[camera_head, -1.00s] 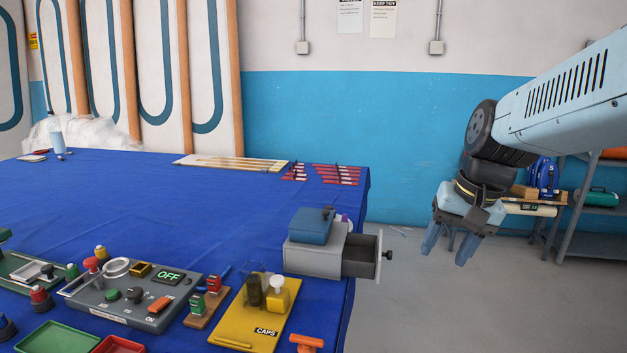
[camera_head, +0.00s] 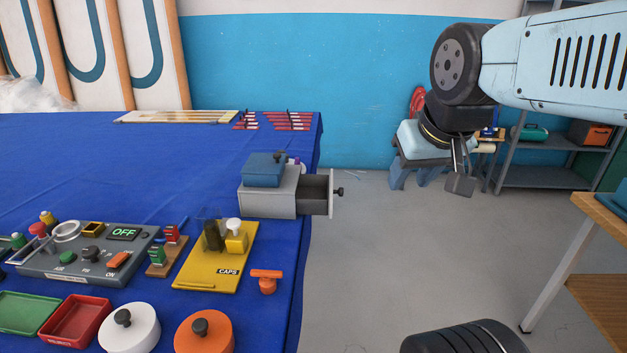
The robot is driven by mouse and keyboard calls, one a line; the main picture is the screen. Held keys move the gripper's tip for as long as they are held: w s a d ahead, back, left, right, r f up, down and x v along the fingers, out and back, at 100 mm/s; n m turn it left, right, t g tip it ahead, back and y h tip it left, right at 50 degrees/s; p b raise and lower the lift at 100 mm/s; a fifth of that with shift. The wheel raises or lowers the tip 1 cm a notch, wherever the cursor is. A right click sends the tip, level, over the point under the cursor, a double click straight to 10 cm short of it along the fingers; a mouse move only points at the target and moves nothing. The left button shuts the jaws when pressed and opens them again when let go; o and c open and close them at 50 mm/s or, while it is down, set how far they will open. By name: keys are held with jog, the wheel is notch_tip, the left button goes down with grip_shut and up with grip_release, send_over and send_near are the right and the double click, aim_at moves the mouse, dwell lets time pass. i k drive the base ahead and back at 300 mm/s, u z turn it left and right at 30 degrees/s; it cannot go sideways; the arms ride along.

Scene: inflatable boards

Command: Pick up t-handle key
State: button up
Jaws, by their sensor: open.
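An orange T-shaped piece (camera_head: 266,280), which looks like the t-handle key, stands on the blue-covered table near its right edge. It is just right of the yellow CAPS board (camera_head: 216,258).
A grey box (camera_head: 268,203) with a blue lid has its drawer (camera_head: 317,190) pulled out past the table edge. Orange (camera_head: 204,338) and white (camera_head: 129,330) round lids, a red tray (camera_head: 75,320) and a grey control panel (camera_head: 85,255) crowd the front.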

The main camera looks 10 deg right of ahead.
aim_at(268, 280)
jog(key=k, duration=0.45)
jog(key=u, duration=1.65)
jog(key=k, duration=1.1)
jog(key=z, duration=1.2)
jog(key=i, duration=1)
jog(key=u, duration=0.1)
